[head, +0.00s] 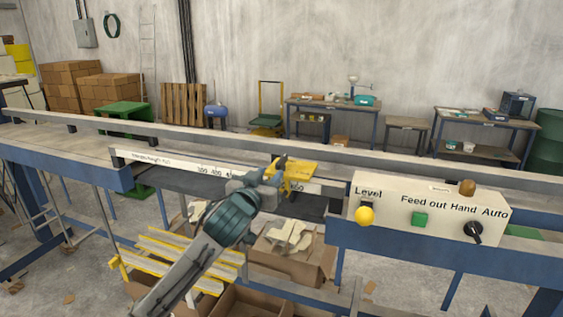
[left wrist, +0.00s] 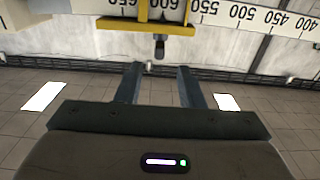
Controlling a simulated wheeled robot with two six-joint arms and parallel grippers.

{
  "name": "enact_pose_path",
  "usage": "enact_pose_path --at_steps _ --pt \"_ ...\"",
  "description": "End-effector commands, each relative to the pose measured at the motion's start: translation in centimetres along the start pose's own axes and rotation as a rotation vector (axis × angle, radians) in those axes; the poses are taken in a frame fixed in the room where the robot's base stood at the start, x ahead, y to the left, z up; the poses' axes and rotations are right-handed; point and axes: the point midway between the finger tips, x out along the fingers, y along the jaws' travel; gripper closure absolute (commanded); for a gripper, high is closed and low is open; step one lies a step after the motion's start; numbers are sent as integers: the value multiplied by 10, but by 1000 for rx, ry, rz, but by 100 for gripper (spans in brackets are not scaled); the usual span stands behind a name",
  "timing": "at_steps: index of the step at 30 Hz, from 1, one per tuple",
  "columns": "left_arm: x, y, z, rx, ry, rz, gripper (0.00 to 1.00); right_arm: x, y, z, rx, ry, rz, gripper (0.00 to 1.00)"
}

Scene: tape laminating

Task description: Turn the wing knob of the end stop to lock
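The yellow end stop (head: 300,169) sits on the white scale rail (head: 222,170) in the head view, partly hidden by my left gripper (head: 272,178). In the left wrist view, the end stop (left wrist: 146,23) spans the numbered scale (left wrist: 238,12). Its small dark wing knob (left wrist: 159,46) hangs below the yellow plate. My left gripper (left wrist: 157,72) is open, with its two fingers apart and nothing between them. The knob appears just beyond the fingertips, roughly centred between them. I cannot tell whether the knob is locked. My right gripper is not in view.
A control box (head: 388,206) with a yellow button, a green button and a black dial stands to the right. Below the rail are a cardboard box (head: 290,258) and a yellow slatted rack (head: 165,256). Long rails (head: 400,160) run behind the end stop.

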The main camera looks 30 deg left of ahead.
Motion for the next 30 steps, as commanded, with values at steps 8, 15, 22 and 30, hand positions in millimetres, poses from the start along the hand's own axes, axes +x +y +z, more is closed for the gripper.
enact_pose_path --at_steps 8,15,22,30 --pt "52 0 -4 -4 -4 -1 65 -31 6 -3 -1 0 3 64" --pt "87 0 -2 0 -4 -1 65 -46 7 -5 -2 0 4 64" --pt "97 0 1 1 -3 0 65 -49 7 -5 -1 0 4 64" --pt "97 0 2 2 -3 0 75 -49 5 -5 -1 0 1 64"
